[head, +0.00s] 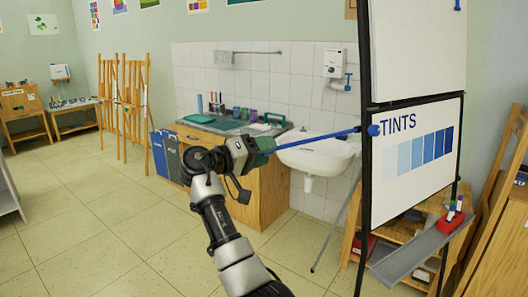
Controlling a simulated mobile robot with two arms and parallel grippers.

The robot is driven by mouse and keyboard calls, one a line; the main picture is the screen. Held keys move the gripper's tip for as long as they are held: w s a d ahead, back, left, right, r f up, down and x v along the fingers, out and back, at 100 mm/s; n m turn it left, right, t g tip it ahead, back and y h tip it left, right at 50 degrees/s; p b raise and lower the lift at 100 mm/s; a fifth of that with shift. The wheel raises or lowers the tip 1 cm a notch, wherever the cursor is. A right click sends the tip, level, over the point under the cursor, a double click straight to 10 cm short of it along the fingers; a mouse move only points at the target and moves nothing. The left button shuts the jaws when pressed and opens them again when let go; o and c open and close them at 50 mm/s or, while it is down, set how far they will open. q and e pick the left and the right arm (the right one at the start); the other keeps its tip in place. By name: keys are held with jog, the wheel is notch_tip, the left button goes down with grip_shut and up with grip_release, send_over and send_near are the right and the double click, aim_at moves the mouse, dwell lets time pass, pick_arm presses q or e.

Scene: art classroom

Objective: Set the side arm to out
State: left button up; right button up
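The flip chart stand (366,200) is at the right of the head view, with a white sheet that reads TINTS and shows blue swatches. Its side arm (318,138) is a thin blue rod. It runs from a blue knob (374,130) at the stand's upright out to the left, slightly downward. My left gripper is not in view.
A white sink (316,152) and a wooden counter (262,194) stand behind my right arm. A grey tray (408,254) juts out low on the stand, with a red holder (452,221) on it. Easels (130,100) stand further left. The tiled floor at left is open.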

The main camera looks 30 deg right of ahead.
jog(key=shift+d, duration=0.1)
jog(key=shift+a, duration=0.2)
jog(key=a+b, duration=0.3)
jog(key=a, duration=0.7)
jog(key=shift+a, duration=0.3)
